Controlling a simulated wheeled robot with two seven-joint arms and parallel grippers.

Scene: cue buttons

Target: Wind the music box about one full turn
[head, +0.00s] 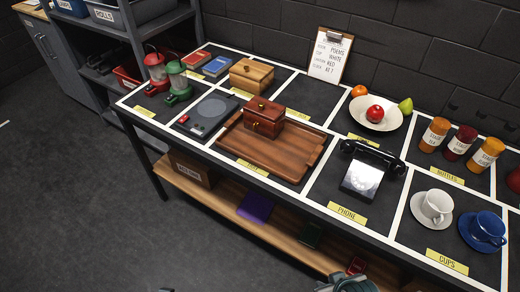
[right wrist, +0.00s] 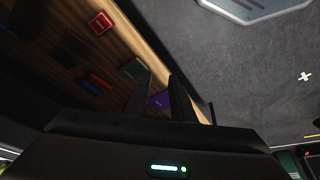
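Two wooden boxes could be the music box, and I cannot tell which. A red-brown box (head: 264,117) stands on the wooden tray (head: 250,150), with a small gold detail on its side. A lighter wooden box (head: 251,75) stands behind it. My right gripper (right wrist: 160,95) shows in the right wrist view with its fingers apart and nothing between them. In the head view, only a grey part of my right arm shows at the bottom edge, in front of the table and well away from both boxes. My left gripper is not in view.
The table carries a black phone (head: 368,168), cups (head: 485,230), a fruit bowl (head: 376,113), bottles (head: 459,143), lanterns (head: 176,82) and a dark flat device (head: 208,115). A clipboard (head: 329,54) leans on the wall. The lower shelf (head: 222,200) holds a purple book (head: 256,207).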

